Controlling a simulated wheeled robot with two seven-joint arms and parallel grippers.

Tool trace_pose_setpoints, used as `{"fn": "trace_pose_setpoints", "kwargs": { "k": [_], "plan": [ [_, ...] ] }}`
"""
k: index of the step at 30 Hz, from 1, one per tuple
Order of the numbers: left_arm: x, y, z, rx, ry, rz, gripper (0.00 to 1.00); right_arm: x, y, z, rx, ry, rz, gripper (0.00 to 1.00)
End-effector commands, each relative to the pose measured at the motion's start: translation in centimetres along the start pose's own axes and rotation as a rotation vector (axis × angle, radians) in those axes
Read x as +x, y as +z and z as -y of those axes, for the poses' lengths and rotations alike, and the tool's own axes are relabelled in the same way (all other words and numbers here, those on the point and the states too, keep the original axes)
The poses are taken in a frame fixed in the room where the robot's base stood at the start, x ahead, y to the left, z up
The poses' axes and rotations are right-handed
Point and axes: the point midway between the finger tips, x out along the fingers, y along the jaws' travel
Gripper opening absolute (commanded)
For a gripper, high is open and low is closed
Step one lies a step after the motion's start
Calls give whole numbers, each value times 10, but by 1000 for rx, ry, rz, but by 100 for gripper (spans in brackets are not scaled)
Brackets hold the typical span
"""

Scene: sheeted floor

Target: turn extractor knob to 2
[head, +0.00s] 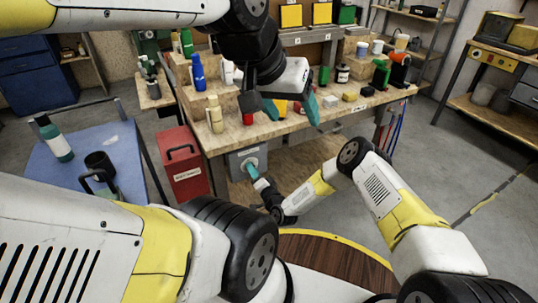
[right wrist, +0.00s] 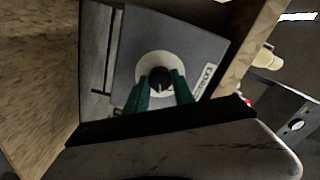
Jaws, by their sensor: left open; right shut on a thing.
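The extractor knob (right wrist: 160,78) is a small black knob on a pale round dial (right wrist: 143,66). The dial is on a grey box (right wrist: 190,48) under the workbench; a partly readable label is beside it. A light pointer mark shows on the knob. Dial numbers are too small to read. My right gripper (right wrist: 161,82) has its teal fingers on both sides of the knob, shut on it. In the head view my right gripper (head: 252,170) reaches the grey box (head: 240,157), hiding the knob. My left gripper (head: 287,110) is open and empty above the workbench.
The workbench (head: 225,140) holds bottles, jars and blocks, several close to my left gripper. A red cabinet (head: 184,165) stands left of the grey box. A blue cart (head: 115,150) with a bottle and black mug is further left.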

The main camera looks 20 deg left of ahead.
Motion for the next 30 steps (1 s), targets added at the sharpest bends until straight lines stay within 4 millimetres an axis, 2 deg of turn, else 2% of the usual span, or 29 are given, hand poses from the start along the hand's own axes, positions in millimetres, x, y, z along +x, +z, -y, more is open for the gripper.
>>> {"fn": "trace_pose_setpoints", "kwargs": {
  "k": [9, 25, 26, 29, 30],
  "plan": [
    [0, 0, 0, 0, 0, 0, 67, -1, 1, -1, 118, 2, 1, 0],
    [0, 0, 0, 0, 0, 0, 67, -1, 1, -1, 141, 2, 3, 0],
    [0, 0, 0, 0, 0, 0, 67, -1, 1, -1, 141, 2, 3, 32],
    [0, 0, 0, 0, 0, 0, 67, -1, 1, -1, 140, 2, 2, 52],
    [0, 0, 0, 0, 0, 0, 67, -1, 1, -1, 140, 2, 2, 52]
  ]
}}
